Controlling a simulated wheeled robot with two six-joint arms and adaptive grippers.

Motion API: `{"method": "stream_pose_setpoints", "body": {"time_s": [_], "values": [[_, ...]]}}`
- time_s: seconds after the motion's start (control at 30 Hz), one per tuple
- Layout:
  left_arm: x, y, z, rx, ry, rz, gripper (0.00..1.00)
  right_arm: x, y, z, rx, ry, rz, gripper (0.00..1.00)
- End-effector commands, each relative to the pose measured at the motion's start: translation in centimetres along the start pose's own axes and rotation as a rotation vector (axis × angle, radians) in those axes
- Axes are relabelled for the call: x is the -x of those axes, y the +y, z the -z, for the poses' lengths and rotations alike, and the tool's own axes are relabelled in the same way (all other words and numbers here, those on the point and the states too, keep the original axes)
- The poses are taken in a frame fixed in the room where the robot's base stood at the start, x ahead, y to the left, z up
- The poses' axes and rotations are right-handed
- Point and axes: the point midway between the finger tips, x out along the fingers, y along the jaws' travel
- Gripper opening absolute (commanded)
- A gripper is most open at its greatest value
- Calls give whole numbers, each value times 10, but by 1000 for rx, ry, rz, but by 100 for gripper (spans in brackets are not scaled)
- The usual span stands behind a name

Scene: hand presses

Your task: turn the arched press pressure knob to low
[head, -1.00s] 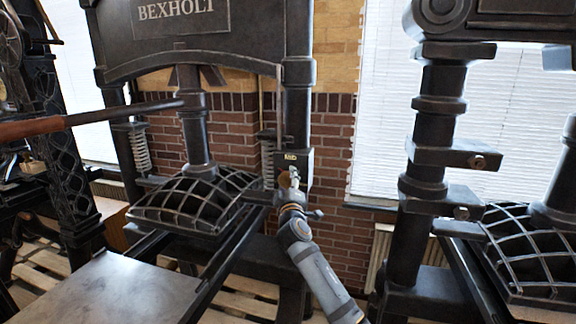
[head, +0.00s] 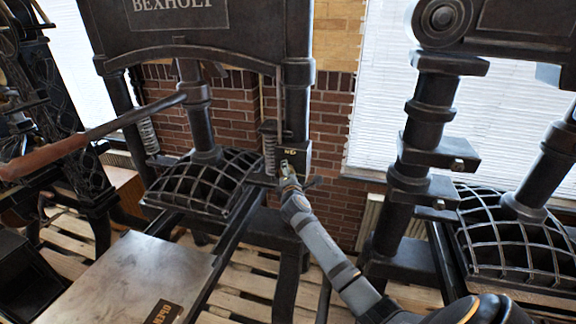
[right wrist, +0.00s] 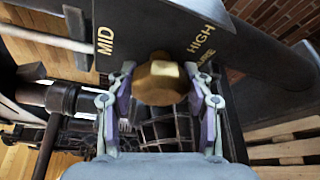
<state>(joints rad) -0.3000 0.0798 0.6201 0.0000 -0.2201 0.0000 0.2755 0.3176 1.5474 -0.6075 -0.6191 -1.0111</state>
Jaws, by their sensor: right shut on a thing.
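The arched press (head: 215,42) stands at the centre left in the head view, with BEXHOLT on its dark crown. Its brass pressure knob (right wrist: 160,82) is faceted and sits on a dark plate (right wrist: 150,22) lettered MID at the left and HIGH at the right. No low label shows in the wrist view. My right gripper (right wrist: 163,92) is shut on the knob, one finger on each side. In the head view my right gripper (head: 288,174) reaches the plate on the press's right column and mostly hides the knob. My left gripper is not in view.
A second dark press (head: 425,130) with a ribbed platen (head: 515,240) stands at the right. A wooden-handled lever (head: 75,145) crosses the left. A flat metal bed (head: 135,280) lies in front of the arched press. Wooden pallets (head: 240,295) cover the floor.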

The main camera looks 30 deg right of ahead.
Motion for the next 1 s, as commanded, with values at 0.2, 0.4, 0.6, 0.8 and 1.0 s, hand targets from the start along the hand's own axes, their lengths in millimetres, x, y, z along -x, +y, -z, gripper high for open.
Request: {"method": "stream_pose_setpoints", "body": {"time_s": [0.2,0.4,0.6,0.8,1.0], "values": [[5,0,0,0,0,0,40,0,0,0,100,0,43,20],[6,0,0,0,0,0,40,0,-1,0,150,0,63,20],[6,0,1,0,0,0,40,0,-1,1,167,0,72,20],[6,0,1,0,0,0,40,0,-1,0,169,0,72,20],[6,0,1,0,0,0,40,0,-1,0,168,-1,72,61]]}}
